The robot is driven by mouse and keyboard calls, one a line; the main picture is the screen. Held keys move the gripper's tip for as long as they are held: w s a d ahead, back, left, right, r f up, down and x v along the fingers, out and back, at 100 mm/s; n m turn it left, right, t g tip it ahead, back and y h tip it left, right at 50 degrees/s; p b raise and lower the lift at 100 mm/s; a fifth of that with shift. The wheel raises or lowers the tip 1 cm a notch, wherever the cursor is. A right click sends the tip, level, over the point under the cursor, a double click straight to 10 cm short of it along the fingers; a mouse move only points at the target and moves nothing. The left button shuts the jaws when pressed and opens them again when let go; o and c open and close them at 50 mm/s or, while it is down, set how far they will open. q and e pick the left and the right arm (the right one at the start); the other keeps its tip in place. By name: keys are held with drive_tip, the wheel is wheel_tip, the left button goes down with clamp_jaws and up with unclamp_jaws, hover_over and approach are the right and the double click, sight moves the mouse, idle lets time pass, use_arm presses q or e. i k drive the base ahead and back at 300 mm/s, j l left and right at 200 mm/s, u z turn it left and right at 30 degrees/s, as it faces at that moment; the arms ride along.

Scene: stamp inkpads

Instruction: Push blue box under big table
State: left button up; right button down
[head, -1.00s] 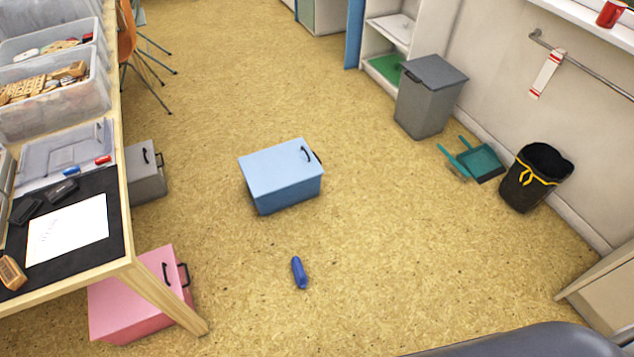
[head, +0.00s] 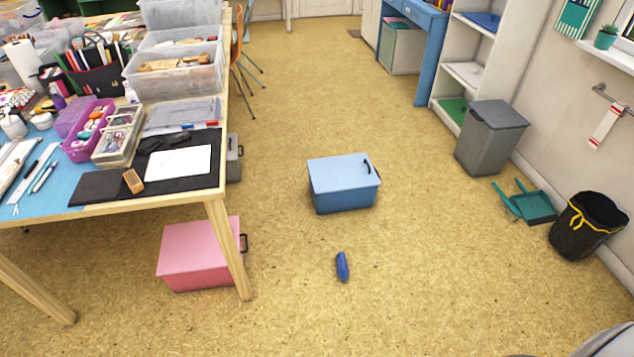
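The blue box (head: 343,184) stands on the open floor in the middle of the head view, to the right of the big table. It has a light blue lid and a dark handle at its right end. The big table (head: 150,208) is at the left, with a wooden edge and legs. A pink box (head: 200,254) stands under its near right corner, and a grey box (head: 234,158) stands partly hidden behind the table's right edge. Neither gripper shows. A grey part, probably my own body, shows at the bottom right corner.
A small blue object (head: 342,267) lies on the floor in front of the blue box. A grey bin (head: 489,138), a teal dustpan (head: 535,207) and a black bin (head: 587,226) line the right wall. Floor between box and table is clear.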

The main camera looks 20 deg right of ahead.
sight(361, 197)
drive_tip(key=i+l+u, duration=0.2)
drive_tip(key=l, duration=0.15)
drive_tip(key=i+l+u, duration=0.25)
drive_tip(key=l+u, duration=0.2)
drive_tip(key=l, duration=0.3)
drive_tip(key=i+l+u, duration=0.25)
drive_tip(key=l, duration=0.15)
drive_tip(key=k, duration=0.1)
